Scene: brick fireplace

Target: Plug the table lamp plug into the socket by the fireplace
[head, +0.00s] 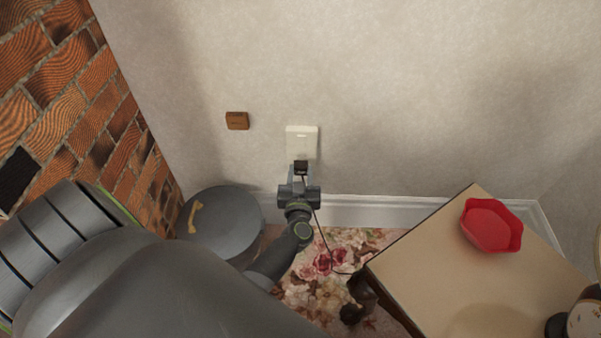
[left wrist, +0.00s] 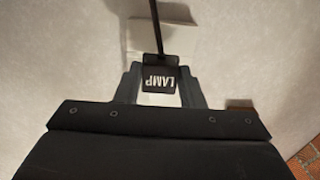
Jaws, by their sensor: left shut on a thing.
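The lamp plug (head: 301,167) is a small black block at the lower part of the white wall socket (head: 302,139). In the left wrist view the plug (left wrist: 160,79) carries the label "LAMP", and its black cord (left wrist: 156,28) runs up across the pale socket plate (left wrist: 178,38). My left gripper (head: 300,178) is shut on the plug, with a finger on each side of it. The plug overlaps the socket plate in the head view; whether its prongs are in cannot be told. The cord (head: 319,229) hangs down towards the side table. My right gripper is not in view.
A small brown box (head: 237,120) is on the wall left of the socket. A grey lidded bin (head: 222,222) stands by the brick fireplace (head: 62,85). A wooden side table (head: 455,265) with a red dish (head: 491,225) stands at right. Floral carpet (head: 320,285) lies between.

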